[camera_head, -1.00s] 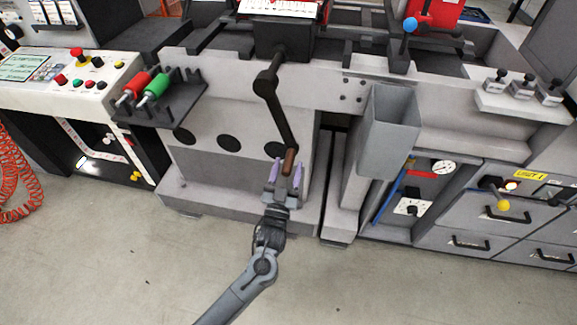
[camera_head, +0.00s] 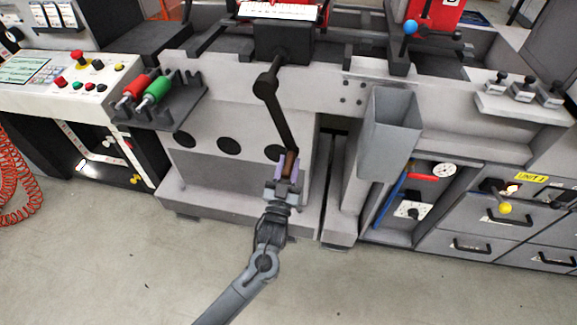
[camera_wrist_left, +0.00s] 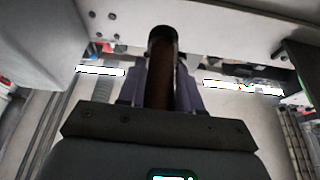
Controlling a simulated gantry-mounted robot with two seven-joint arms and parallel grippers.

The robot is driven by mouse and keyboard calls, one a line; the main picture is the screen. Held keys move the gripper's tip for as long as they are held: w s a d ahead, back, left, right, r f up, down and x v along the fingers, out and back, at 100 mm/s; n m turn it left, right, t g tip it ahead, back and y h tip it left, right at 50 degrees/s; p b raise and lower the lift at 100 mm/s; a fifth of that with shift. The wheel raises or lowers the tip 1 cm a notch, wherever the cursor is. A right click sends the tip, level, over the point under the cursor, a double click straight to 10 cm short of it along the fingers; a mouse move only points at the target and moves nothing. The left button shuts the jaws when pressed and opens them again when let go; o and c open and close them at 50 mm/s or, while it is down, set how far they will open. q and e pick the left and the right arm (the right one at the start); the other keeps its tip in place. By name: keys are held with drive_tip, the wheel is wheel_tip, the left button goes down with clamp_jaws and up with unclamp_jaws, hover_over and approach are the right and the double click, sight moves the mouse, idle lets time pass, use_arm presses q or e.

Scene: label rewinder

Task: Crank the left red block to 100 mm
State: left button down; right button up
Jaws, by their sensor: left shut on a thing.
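The crank is a black arm (camera_head: 278,113) that hangs down and slightly right from a hub under a black block on the machine. At its lower end is a brown handle (camera_head: 289,163). My left gripper (camera_head: 287,170) is shut on this handle. In the left wrist view the brown handle (camera_wrist_left: 160,80) stands between the two purple fingers. A white scale (camera_head: 279,8) with markings shows at the top edge, with a bit of red behind it. The left red block itself is mostly out of view or hidden there. My right gripper is not in view.
A grey chute (camera_head: 390,125) stands right of the crank. A bracket with a red handle (camera_head: 134,88) and a green handle (camera_head: 154,88) sticks out at the left. A red block (camera_head: 434,12) with a blue knob (camera_head: 410,27) is at the upper right. The floor in front is clear.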

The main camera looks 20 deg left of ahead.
use_arm(q)
drive_tip(key=s+a+r+m+g+h+p, duration=0.1)
drive_tip(key=a+r+m+h+p, duration=0.1)
drive_tip(key=a+m+p, duration=0.5)
drive_tip(key=s+a+r+m+g+h+p, duration=0.1)
drive_tip(key=a+m+h+p, duration=0.3)
drive_tip(key=a+m+p, duration=0.4)
drive_tip(key=shift+s+a+r+m+g+h, duration=0.3)
drive_tip(key=shift+s+a+r, duration=0.3)
drive_tip(key=shift+a, duration=2.2)
drive_tip(key=c, duration=1.1)
unclamp_jaws()
drive_tip(key=shift+o, duration=1.3)
